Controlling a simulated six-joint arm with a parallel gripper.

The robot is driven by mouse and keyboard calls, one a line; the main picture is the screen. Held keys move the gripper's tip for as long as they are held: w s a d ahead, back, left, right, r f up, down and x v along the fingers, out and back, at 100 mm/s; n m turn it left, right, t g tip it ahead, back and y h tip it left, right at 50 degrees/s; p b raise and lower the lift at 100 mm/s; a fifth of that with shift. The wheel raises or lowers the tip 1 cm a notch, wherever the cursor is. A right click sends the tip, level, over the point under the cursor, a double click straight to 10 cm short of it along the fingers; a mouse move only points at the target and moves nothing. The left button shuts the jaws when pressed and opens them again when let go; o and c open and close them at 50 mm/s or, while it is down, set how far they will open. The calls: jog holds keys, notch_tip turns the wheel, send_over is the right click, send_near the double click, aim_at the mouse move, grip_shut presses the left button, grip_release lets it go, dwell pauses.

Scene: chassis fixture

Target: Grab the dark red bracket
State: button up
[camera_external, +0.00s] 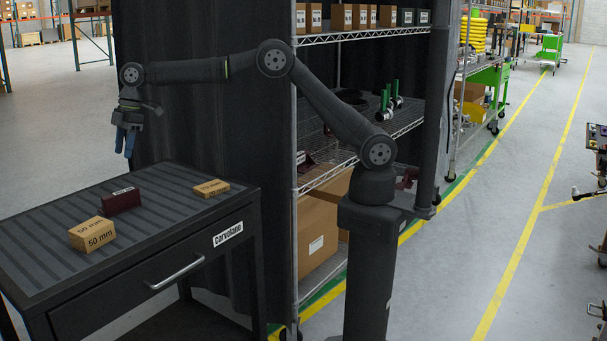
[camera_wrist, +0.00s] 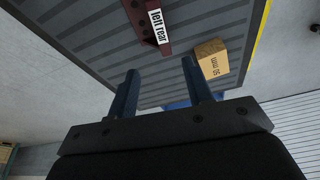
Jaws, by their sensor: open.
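The dark red bracket (camera_external: 121,201) stands on the ribbed top of the dark cart (camera_external: 60,238), between two cardboard-coloured blocks. In the wrist view the bracket (camera_wrist: 142,24) is at the top, with a white label reading "left rear", beyond my fingertips. My gripper (camera_external: 125,142) hangs in the air above the far edge of the cart, fingers pointing down. In the wrist view my gripper (camera_wrist: 158,80) has its two blue fingers apart with nothing between them. It is open and not touching the bracket.
A box marked "50 mm" (camera_external: 92,234) sits left of the bracket in the external view. A smaller flat box (camera_external: 211,188) lies to the right; one box (camera_wrist: 211,58) shows in the wrist view. A wire shelf rack (camera_external: 360,38) stands behind my arm. Bare cart top surrounds these things.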

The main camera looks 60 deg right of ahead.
aim_at(121, 192)
jog(key=x, duration=1)
jog(key=shift+f, duration=0.3)
jog(key=shift+x, duration=2.75)
jog(key=shift+s+d+f, duration=0.15)
jog(key=shift+f, duration=0.15)
jog(key=shift+r, duration=0.1)
grip_shut()
